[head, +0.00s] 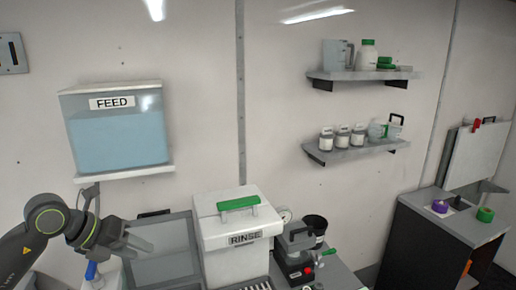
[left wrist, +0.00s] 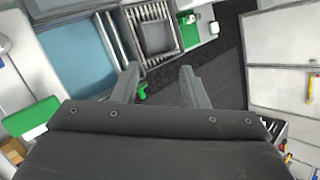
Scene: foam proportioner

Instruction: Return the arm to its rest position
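My left arm comes in from the left edge of the head view, bent at the elbow. Its gripper (head: 140,243) is at the lower left, in front of the grey tray area and left of the white RINSE box (head: 238,222). In the left wrist view the two fingers of this gripper (left wrist: 160,84) stand apart with nothing held between them. My right gripper shows in neither view.
A FEED tank (head: 118,135) hangs on the wall above my left arm. A dark device with a red knob (head: 297,262) stands right of the RINSE box. Two wall shelves (head: 365,75) hold bottles. A dark cabinet (head: 440,235) stands at right. Dark floor (left wrist: 222,66) shows beyond my fingers.

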